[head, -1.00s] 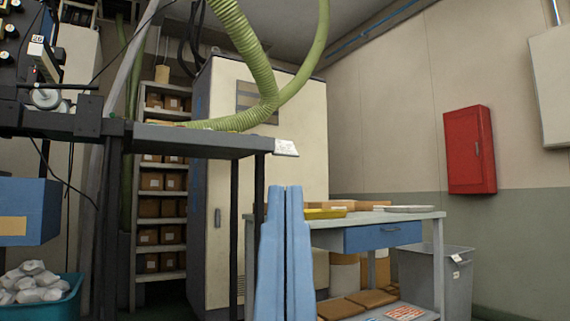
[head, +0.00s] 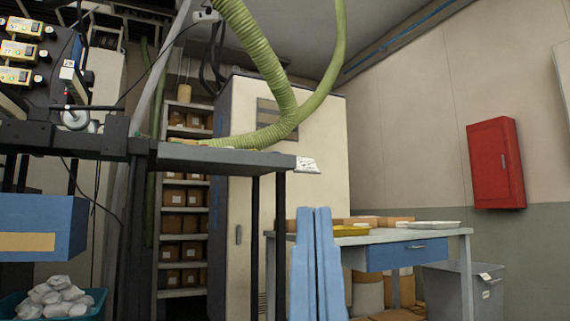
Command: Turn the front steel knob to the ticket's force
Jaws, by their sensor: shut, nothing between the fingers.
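My gripper (head: 314,212) points upward in the lower middle of the head view, its two blue fingers together and nothing seen between them. It stands in front of the workbench, well to the right of the dark machine panel (head: 52,62). A pale round metal part (head: 75,118) sits low on that panel at the left; I cannot tell whether it is the front steel knob.
A green hose (head: 262,70) curves down to the plate. A blue box (head: 40,226) and a teal bin (head: 95,309) of white lumps are lower left. The workbench (head: 440,236), grey bin (head: 462,290) and red wall cabinet (head: 495,163) are right.

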